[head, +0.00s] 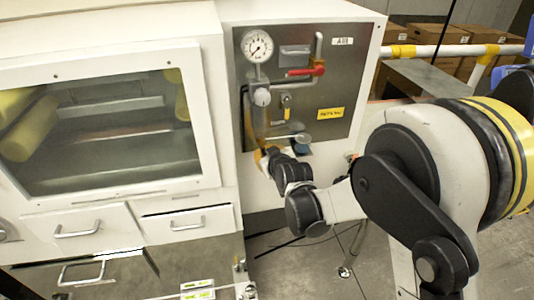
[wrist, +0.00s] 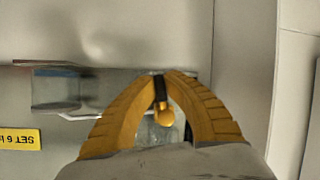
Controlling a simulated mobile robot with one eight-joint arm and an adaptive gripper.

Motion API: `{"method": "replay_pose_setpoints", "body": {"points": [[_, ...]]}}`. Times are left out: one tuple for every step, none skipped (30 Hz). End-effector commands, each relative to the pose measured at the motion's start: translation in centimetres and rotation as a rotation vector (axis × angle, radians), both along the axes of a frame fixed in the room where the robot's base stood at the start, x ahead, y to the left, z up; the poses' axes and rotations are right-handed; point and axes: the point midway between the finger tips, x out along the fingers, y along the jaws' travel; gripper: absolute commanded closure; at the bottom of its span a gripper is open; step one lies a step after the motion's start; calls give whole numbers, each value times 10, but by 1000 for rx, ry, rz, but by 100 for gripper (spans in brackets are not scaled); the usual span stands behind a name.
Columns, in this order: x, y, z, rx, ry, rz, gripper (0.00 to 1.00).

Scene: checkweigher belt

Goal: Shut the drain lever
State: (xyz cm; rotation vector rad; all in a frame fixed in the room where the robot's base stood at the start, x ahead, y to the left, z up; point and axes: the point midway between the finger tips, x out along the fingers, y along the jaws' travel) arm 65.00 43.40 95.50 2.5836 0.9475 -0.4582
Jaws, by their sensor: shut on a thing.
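My gripper (head: 266,154) is at the lower left of the grey air panel, below the gauge and pipework. In the wrist view my gripper's two yellow fingers (wrist: 161,78) close around a small dark piece with a yellow rounded end (wrist: 165,117), which I take to be the drain lever. Its far part and pivot are hidden by the fingers. In the head view my gripper covers this spot, so the lever's angle cannot be told.
The grey panel (head: 345,95) also carries a pressure gauge (head: 257,46), a red-handled valve (head: 307,71), a small yellow lever (head: 286,101) and a yellow label (head: 331,113). A windowed white cabinet (head: 208,95) with drawers stands at the left. Open floor lies below the panel.

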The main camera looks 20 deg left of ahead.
Motion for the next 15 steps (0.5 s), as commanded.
{"method": "replay_pose_setpoints", "body": {"points": [[0, 1, -1, 28, 16, -1, 100], [-1, 1, -1, 45, 27, -1, 100], [-1, 2, -2, 67, 40, -1, 100], [-2, 3, -2, 82, 49, -1, 100], [-2, 4, -2, 95, 58, -1, 100], [-3, 5, -2, 111, 68, 0, 100], [-3, 5, -2, 124, 75, 0, 100], [-3, 6, -1, 134, 82, 0, 100], [-4, 6, -1, 147, 89, 0, 100], [-4, 7, -1, 156, 95, 0, 100], [-4, 7, -1, 164, 100, 0, 100], [-4, 7, -1, 172, 104, 0, 100], [-4, 7, -1, 178, 109, 0, 100], [-4, 8, -1, 183, 111, 0, 100], [-5, 8, -1, 187, 114, 0, 100]]}}
